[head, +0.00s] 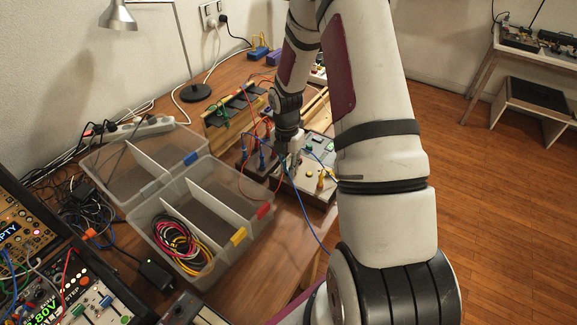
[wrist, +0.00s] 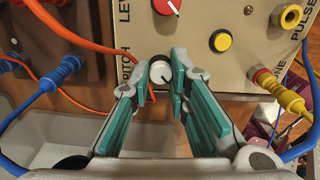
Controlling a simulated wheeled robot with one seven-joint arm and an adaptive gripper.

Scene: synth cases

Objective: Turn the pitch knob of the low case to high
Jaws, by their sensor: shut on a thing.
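The low case (head: 313,185) is a pale box with knobs, buttons and cables, on the bench in the head view. In the wrist view its beige panel (wrist: 215,75) fills the top, with printed words PITCH, LEVEL and PULSE. The pitch knob (wrist: 159,73), white-topped with a dark skirt, sits beside the word PITCH. My gripper (wrist: 162,78) has its teal-padded fingers on either side of this knob, shut on it. In the head view my gripper (head: 294,152) is over the case and hides the knob. The knob's pointer is too small to read surely.
Blue plugs (wrist: 62,72) and yellow plugs (wrist: 285,97) with cables flank my gripper. An open clear organiser box (head: 222,205) stands left of the case.

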